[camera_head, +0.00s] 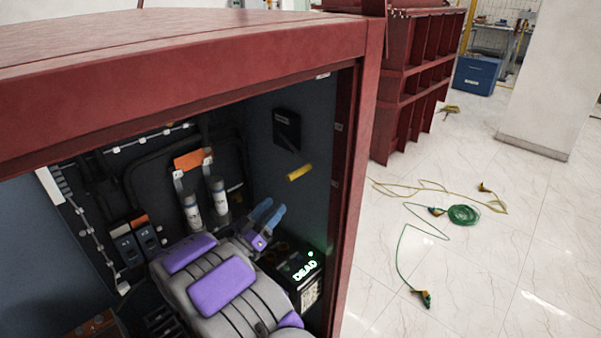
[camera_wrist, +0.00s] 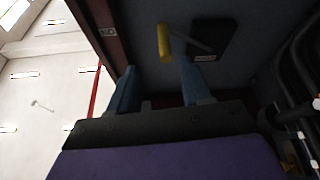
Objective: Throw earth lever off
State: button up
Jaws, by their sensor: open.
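The earth lever has a yellow handle (camera_head: 299,172) that sticks out from the dark right inner wall of the red cabinet, below a black mounting plate (camera_head: 287,130). In the wrist view the yellow handle (camera_wrist: 163,43) lies just beyond and between the fingertips, with the black plate (camera_wrist: 212,40) behind it to the right. My gripper (camera_head: 270,208) has two blue fingers, open and empty. It is inside the cabinet, below and left of the handle in the head view, and apart from it. The fingers also show spread in the wrist view (camera_wrist: 158,70).
The red cabinet frame (camera_head: 362,150) borders the opening above and at right. A black box (camera_head: 304,270) with green lit "DEAD" text stands below the handle. Grey-white cylinders (camera_head: 192,212) and cables line the back. Outside, green cable (camera_head: 464,214) lies on the tiled floor.

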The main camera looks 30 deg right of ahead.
aim_at(299, 172)
jog(key=b+x, duration=0.2)
jog(key=x, duration=1.1)
jog(key=shift+w, duration=0.25)
jog(key=shift+w+r, duration=0.1)
jog(key=shift+r, duration=0.1)
jog(key=shift+w+a+r, duration=0.15)
jog(key=shift+a+r, duration=0.1)
jog(key=shift+a, duration=0.15)
jog(key=shift+d, duration=0.2)
jog(key=shift+d+f, duration=0.1)
jog(key=shift+d, duration=0.35)
jog(key=c, duration=0.3)
jog(key=shift+a, duration=0.15)
grip_shut()
